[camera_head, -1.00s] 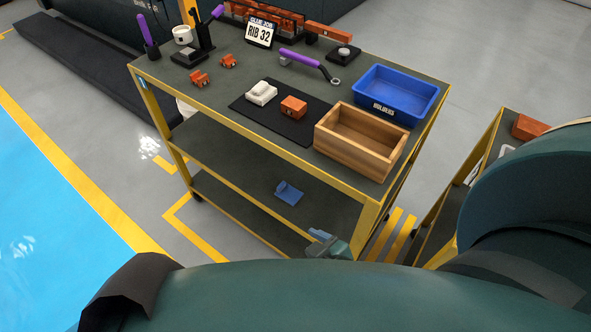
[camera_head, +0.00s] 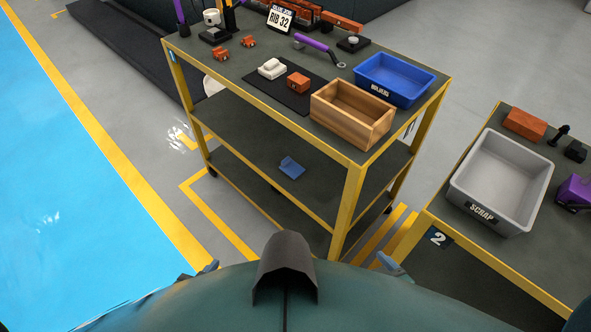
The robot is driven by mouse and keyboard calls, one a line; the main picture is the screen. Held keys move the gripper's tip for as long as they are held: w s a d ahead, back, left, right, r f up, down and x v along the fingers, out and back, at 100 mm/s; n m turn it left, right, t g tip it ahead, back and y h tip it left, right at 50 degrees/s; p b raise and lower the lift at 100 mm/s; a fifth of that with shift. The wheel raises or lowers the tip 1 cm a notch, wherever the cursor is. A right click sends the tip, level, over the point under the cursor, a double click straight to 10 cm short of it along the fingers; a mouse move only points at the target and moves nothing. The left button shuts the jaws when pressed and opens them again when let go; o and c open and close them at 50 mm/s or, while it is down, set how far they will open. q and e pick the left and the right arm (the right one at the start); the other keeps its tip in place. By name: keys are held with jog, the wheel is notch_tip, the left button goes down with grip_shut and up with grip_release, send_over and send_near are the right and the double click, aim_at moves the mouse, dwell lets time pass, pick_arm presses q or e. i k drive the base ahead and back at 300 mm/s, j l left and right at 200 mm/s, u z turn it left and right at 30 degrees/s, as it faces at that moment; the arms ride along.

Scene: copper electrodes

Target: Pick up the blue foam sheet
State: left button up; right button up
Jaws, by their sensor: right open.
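A small blue piece, which looks like the blue foam sheet (camera_head: 291,168), lies on a shelf under the top of the yellow-framed cart. One part of it seems raised or folded. My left gripper (camera_head: 207,268) shows only as a small tip at the bottom left, in front of the cart and apart from the sheet. Its jaws cannot be made out. My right gripper (camera_head: 389,263) shows at the bottom right of the cart's near corner, open and apart from the sheet. Most of both arms is hidden behind my own body.
The cart's top holds a wooden box (camera_head: 322,108), a blue bin (camera_head: 427,87), a black mat (camera_head: 293,100) and several small parts. A yellow corner post (camera_head: 347,211) stands right of the sheet. A second table with a grey scrap tray (camera_head: 462,188) stands right.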

aim_at(290, 167)
jog(key=i+j+z, duration=0.1)
jog(key=j+z, duration=0.6)
jog(key=i+j+z, duration=0.15)
jog(key=i+z, duration=0.15)
jog(key=i+j+z, duration=0.15)
jog(key=z, duration=0.2)
jog(key=i+j, duration=0.05)
jog(key=i, duration=0.05)
